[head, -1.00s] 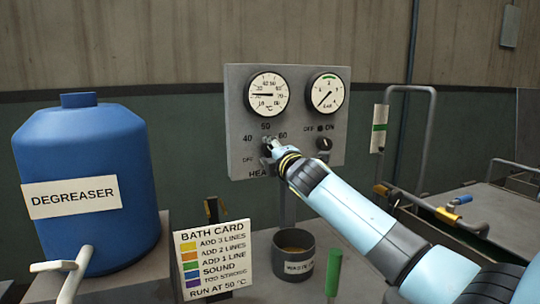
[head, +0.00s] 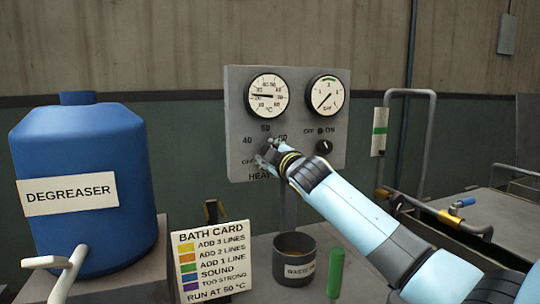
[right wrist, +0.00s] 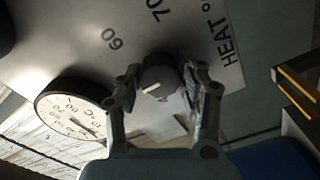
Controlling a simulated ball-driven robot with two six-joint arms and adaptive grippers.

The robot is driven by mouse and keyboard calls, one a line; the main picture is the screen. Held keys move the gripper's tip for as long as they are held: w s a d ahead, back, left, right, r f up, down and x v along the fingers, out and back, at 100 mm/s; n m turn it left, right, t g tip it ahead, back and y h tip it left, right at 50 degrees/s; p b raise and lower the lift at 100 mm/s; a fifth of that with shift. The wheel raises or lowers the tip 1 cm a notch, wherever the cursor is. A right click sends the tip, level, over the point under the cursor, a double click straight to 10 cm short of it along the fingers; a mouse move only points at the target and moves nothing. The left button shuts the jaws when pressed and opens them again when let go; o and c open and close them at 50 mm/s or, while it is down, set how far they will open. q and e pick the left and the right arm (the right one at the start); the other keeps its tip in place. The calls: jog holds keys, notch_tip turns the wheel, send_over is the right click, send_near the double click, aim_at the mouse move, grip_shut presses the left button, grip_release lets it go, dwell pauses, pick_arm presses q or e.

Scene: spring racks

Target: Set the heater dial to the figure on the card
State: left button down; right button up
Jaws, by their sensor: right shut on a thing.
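The bath card (head: 212,262) stands at the bottom middle of the head view and reads RUN AT 50 °C. The heater dial (right wrist: 160,76) is a dark round knob with a white mark, below the round temperature gauge on the grey panel. My right gripper (head: 264,156) is at the dial and hides most of it in the head view. In the right wrist view its two fingers (right wrist: 166,88) are shut on the dial from both sides. The white mark points toward the gauge side; the figure there is hidden. My left gripper is not in view.
The grey panel (head: 239,120) carries the temperature gauge (head: 268,95), a second gauge (head: 325,95) and an ON/OFF knob (head: 324,147). A blue degreaser drum (head: 85,150) stands left. A dark cup (head: 294,269) and a green stick (head: 336,272) stand below my right arm.

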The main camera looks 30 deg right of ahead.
jog(key=shift+f, duration=0.15)
jog(key=o, duration=1.2)
jog(key=v, duration=1.2)
jog(key=shift+s, duration=0.1)
